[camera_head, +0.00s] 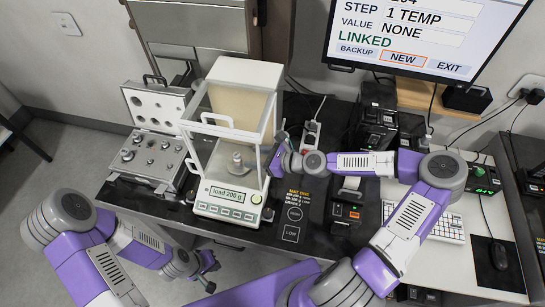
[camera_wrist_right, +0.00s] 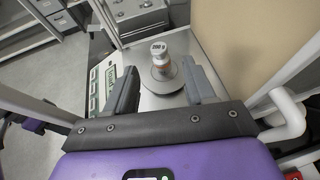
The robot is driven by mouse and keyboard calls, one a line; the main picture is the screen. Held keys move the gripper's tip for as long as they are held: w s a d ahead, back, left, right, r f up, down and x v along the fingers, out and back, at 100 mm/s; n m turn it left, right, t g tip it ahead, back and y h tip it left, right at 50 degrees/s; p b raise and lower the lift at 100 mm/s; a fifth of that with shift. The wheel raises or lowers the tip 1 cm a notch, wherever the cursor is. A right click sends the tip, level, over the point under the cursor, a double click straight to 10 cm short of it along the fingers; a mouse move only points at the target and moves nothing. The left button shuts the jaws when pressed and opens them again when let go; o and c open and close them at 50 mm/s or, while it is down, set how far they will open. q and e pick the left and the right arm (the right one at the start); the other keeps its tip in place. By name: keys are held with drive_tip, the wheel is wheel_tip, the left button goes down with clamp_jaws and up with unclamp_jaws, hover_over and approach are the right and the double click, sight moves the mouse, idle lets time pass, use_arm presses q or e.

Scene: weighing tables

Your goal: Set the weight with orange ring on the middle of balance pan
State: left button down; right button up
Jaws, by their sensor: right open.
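The weight with the orange ring (camera_wrist_right: 161,57) stands upright on the round balance pan (camera_wrist_right: 176,84) in the right wrist view, close to its middle. In the head view the weight (camera_head: 238,158) shows inside the balance (camera_head: 237,70), whose display (camera_head: 229,194) reads a load of 200 g. My right gripper (camera_wrist_right: 165,92) is open, its two fingers apart on either side of the pan, nearer the camera than the weight and not touching it. In the head view it reaches in from the balance's right side, its tips hard to see. My left gripper (camera_head: 207,272) hangs low in front of the table, its jaw gap unclear.
An open case of weights (camera_head: 150,150) stands left of the balance. The balance's frame and side handle (camera_wrist_right: 288,115) are close to my right gripper. A screen (camera_head: 425,35), black boxes (camera_head: 375,115), and a keyboard (camera_head: 430,219) are to the right.

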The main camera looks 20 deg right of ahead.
use_arm(q)
drive_tip(key=shift+r+p, duration=0.6)
drive_tip(key=shift+r, duration=0.15)
use_arm(e)
drive_tip(key=v, duration=0.7)
use_arm(q)
drive_tip(key=shift+s, duration=0.1)
use_arm(e)
drive_tip(key=shift+a, duration=0.15)
